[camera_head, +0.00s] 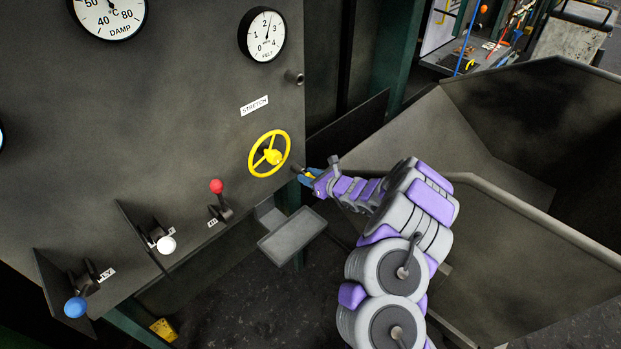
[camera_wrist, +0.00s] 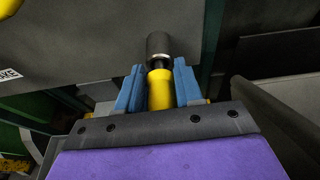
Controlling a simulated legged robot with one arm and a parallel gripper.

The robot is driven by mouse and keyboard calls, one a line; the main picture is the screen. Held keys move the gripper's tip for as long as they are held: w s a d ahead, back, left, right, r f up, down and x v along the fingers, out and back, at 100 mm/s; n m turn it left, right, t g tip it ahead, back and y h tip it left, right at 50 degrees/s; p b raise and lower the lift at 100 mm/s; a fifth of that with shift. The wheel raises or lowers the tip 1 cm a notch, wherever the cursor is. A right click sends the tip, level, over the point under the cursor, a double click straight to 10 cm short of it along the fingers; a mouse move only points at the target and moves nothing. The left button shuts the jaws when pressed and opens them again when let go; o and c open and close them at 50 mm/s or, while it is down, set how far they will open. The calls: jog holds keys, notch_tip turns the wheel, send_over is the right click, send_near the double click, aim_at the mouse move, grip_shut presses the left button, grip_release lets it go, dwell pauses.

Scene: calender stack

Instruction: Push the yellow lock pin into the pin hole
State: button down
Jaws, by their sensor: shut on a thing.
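The yellow lock pin (camera_wrist: 160,90) lies between the two blue fingers of my gripper (camera_wrist: 158,80) in the wrist view. The gripper is shut on it. The pin's far end meets a dark cylindrical socket with a light rim (camera_wrist: 159,48), which looks like the pin hole. How deep the pin sits in it cannot be told. In the head view my gripper (camera_head: 309,176) is at the right edge of the grey panel, right of and slightly below the yellow handwheel (camera_head: 270,154). The pin is mostly hidden there.
The grey panel (camera_head: 150,110) carries dials and a STRETCH label (camera_head: 254,105). Levers with red (camera_head: 216,186), white (camera_head: 166,245) and blue (camera_head: 75,307) knobs stick out lower left. A small grey tray (camera_head: 291,235) is below my gripper. A large grey bin (camera_head: 480,250) stands right.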

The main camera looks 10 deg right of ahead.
jog(key=shift+w+a+b, duration=0.35)
jog(key=shift+w+a, duration=0.15)
jog(key=shift+w, duration=0.2)
jog(key=c, duration=0.7)
grip_release()
jog(key=shift+o, duration=0.6)
jog(key=shift+o, duration=0.7)
jog(key=shift+s+d, duration=0.1)
jog(key=s+d+p, duration=0.2)
jog(key=s+d, duration=0.2)
jog(key=s, duration=0.1)
jog(key=shift+s, duration=0.25)
jog(key=shift+s+f, duration=0.1)
